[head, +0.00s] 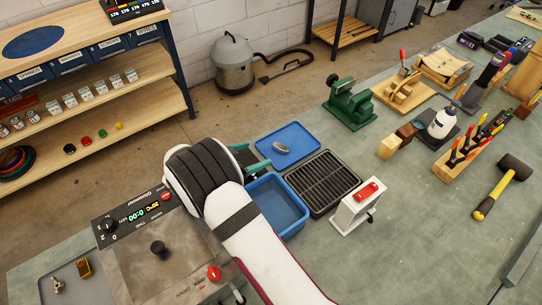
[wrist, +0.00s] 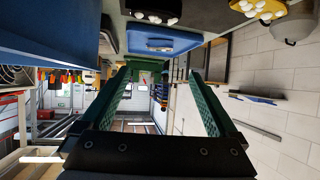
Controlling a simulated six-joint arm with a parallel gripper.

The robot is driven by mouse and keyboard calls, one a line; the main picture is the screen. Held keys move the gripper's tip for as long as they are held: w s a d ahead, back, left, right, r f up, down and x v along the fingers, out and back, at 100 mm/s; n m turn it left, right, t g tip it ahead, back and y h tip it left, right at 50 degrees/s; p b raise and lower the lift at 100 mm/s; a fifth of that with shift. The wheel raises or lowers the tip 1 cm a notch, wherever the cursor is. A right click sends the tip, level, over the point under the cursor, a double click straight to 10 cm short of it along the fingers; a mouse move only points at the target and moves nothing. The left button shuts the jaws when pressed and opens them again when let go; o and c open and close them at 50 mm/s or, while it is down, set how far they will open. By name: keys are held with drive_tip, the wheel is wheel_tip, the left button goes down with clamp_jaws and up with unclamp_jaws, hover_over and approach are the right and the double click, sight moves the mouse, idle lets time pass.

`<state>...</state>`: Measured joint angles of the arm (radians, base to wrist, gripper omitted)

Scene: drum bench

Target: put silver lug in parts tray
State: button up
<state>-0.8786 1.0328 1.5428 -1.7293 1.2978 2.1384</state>
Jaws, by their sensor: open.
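A silver lug (head: 281,148) lies on a shallow blue tray (head: 302,137) at the centre of the head view. The same blue tray (wrist: 150,32) shows at the top of the wrist view, with the small lug (wrist: 160,46) on it. My gripper (head: 258,163), with green fingers, is just left of that tray, above the blue bin's far edge and partly hidden by my wrist. In the wrist view the fingers (wrist: 161,72) stand wide apart with nothing between them. No label shows which container is the parts tray.
A deep blue bin (head: 292,220) and a black grate tray (head: 322,205) sit nearer than the blue tray. A white box with a red top (head: 352,214) stands at their right. A grey tray (head: 62,268) with brass parts is at lower left, beside a machine (head: 150,275).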

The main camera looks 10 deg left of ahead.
drive_tip(key=s+d+r+m+g, duration=0.1)
drive_tip(key=s+d+r+g, duration=0.5)
drive_tip(key=d, duration=0.5)
drive_tip(key=s+d+r+g, duration=0.3)
drive_tip(key=s+d+r, duration=0.45)
drive_tip(key=d, duration=0.35)
drive_tip(key=s+a+r+n+g+y, duration=0.1)
drive_tip(key=s+y, duration=0.7)
drive_tip(key=s, duration=1)
drive_tip(key=shift+s+a+r+n+y, duration=0.35)
drive_tip(key=shift+a+r+n, duration=0.15)
drive_tip(key=shift+r+n, duration=0.15)
